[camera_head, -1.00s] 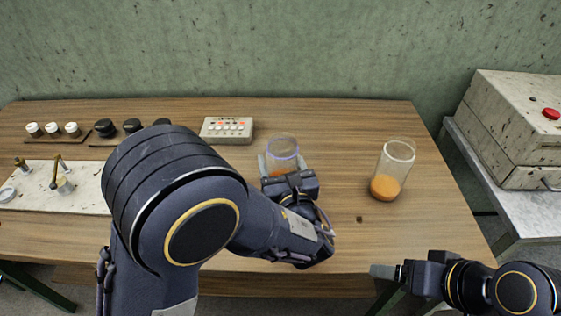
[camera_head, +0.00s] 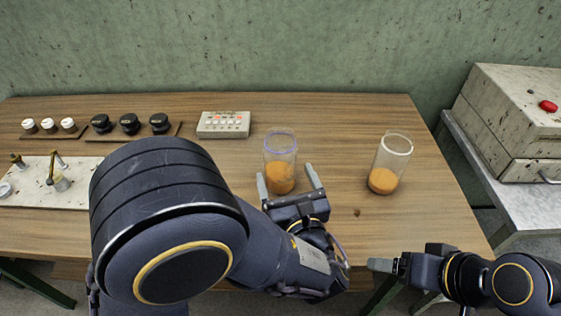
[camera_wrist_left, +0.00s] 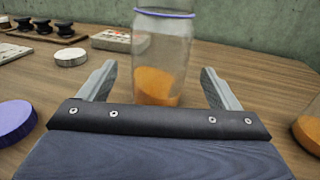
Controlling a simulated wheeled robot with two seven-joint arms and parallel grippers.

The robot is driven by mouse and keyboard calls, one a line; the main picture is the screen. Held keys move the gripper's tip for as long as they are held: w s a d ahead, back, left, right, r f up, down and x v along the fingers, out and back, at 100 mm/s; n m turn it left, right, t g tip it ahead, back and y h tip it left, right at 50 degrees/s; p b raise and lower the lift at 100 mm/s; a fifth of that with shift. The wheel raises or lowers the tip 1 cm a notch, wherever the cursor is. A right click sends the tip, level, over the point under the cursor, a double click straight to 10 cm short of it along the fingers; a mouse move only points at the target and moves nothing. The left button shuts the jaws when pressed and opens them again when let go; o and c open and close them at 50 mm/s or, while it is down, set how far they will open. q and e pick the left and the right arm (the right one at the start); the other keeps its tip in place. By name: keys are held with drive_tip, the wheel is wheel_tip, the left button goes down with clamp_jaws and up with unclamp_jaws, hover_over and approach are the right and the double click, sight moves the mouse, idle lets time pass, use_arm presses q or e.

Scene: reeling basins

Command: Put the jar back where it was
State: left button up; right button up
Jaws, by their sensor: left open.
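A clear jar with a purple-blue rim and orange contents (camera_head: 280,163) stands upright on the wooden table, in the middle of the head view. A second clear jar with a plain pale rim and orange contents (camera_head: 391,163) stands to its right. My left gripper (camera_head: 290,181) is open, its fingertips close to the near side of the purple-rimmed jar. In the left wrist view this jar (camera_wrist_left: 162,55) stands just beyond and between the two spread fingers. My right gripper (camera_head: 384,265) is at the lower right, off the table's front edge; its finger opening cannot be made out.
A control box with buttons (camera_head: 223,124) is behind the jar to the left. Black knobs (camera_head: 130,123) and white knobs (camera_head: 49,125) line the back left. The wrist view shows a purple disc (camera_wrist_left: 12,121) and a white disc (camera_wrist_left: 71,57). A machine with a red button (camera_head: 510,120) stands right.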

use_arm(q)
drive_tip(key=v, duration=0.5)
idle(0.5)
